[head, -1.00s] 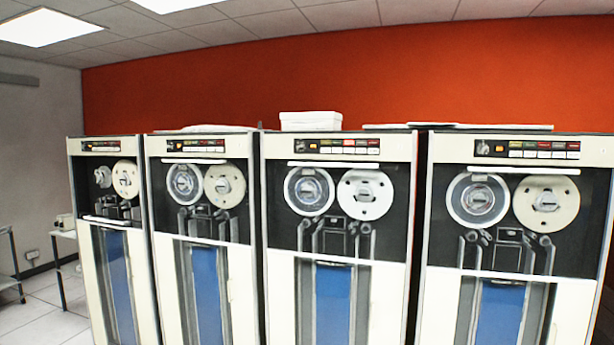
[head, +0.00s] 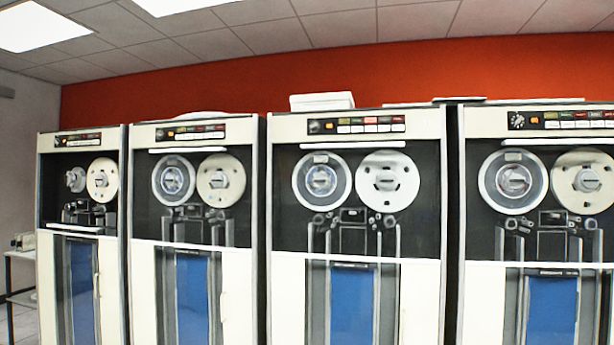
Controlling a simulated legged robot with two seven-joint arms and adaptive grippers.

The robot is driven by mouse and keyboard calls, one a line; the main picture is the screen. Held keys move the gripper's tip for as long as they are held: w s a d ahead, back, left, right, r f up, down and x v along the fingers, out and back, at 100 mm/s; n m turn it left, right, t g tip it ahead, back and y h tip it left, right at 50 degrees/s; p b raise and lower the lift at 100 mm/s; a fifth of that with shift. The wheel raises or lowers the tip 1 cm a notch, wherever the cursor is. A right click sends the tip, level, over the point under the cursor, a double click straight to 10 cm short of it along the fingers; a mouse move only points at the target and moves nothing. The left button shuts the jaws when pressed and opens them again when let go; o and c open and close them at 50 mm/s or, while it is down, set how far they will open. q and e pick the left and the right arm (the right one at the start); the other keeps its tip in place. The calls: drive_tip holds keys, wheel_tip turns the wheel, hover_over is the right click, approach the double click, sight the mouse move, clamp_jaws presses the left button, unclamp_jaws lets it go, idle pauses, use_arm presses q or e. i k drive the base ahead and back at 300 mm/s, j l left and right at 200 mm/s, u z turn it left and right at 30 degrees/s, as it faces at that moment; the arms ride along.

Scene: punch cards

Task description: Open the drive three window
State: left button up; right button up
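Several cream tape drives stand in a row in the head view. The third from the left (head: 425,290) faces me a little right of centre. Its upper window (head: 284,185) shows two reels, a clear-rimmed one (head: 321,181) and a pale one (head: 388,181). A white bar (head: 313,146) lies across the window's top, below the button panel (head: 357,125). I cannot read any drive number. On the far-left drive (head: 56,300), a similar bar (head: 78,228) sits low, at the window's bottom edge. Neither of my grippers is in view.
The second drive (head: 238,285) and the far-right drive (head: 482,300) also have their bars near the top. A white box (head: 322,101) lies on top of the row. A small white table (head: 20,255) stands at the left. The floor before the drives is out of view.

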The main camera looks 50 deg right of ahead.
sight(385, 144)
drive_tip(key=i+l+u, duration=0.1)
drive_tip(key=i+l, duration=0.65)
drive_tip(key=i+u, duration=0.3)
drive_tip(key=i, duration=0.25)
drive_tip(key=i+l+u, duration=0.1)
drive_tip(key=i+u, duration=0.2)
drive_tip(key=i, duration=0.25)
drive_tip(key=i+l+u, duration=0.35)
drive_tip(key=i, duration=0.2)
drive_tip(key=i+l+u, duration=0.15)
drive_tip(key=i+u, duration=0.3)
drive_tip(key=i, duration=0.2)
drive_tip(key=i+l+u, duration=0.45)
drive_tip(key=i, duration=0.2)
drive_tip(key=i+l+u, duration=0.5)
drive_tip(key=i+z, duration=0.1)
drive_tip(key=z, duration=5.75)
